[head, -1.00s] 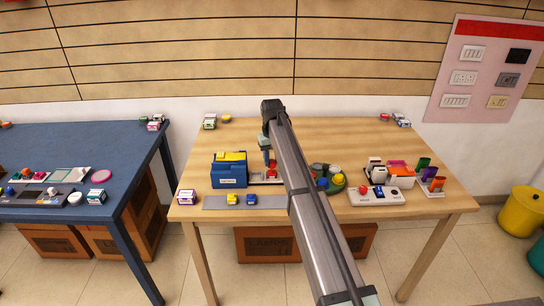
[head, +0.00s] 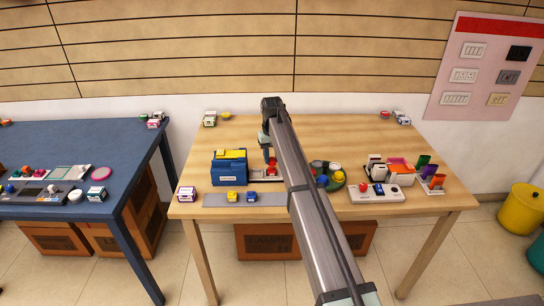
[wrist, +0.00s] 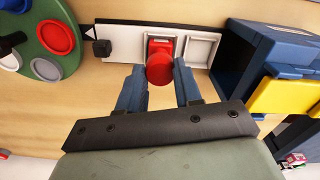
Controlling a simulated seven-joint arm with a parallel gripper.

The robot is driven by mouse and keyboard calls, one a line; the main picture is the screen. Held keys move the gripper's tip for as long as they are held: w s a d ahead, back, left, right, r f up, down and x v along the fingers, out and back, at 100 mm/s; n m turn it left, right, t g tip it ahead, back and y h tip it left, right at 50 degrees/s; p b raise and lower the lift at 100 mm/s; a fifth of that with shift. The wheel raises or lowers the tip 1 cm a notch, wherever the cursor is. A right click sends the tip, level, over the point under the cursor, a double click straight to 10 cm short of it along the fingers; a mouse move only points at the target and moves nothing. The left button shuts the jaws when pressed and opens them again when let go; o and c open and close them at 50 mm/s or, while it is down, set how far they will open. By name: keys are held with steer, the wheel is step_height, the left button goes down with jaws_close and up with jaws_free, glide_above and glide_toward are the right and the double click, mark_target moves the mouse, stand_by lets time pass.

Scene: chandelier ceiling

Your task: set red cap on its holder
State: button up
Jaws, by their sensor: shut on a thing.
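The red cap (wrist: 160,70) sits between the two fingers of my gripper (wrist: 159,78) in the wrist view. My gripper is shut on it. The cap is over one square spot of a pale holder strip (wrist: 124,42); I cannot tell whether it is seated or just above. A second square spot (wrist: 202,50) beside it is empty. In the head view my gripper (head: 270,158) points down at the strip, right of the blue box, with the red cap (head: 271,171) under it. My arm hides part of the table there.
A blue box (head: 229,171) with a yellow top stands close left of the strip. A green round tray (head: 337,181) with coloured discs is to the right. A grey mat (head: 212,200) with small blocks lies in front.

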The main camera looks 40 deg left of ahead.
steer(key=shift+f, duration=1)
stand_by(1.4)
steer(key=o, duration=1.1)
steer(key=shift+o, duration=0.2)
steer(key=o, duration=0.3)
steer(key=shift+o, duration=0.2)
steer(key=shift+r, duration=0.1)
steer(key=shift+r, duration=3.7)
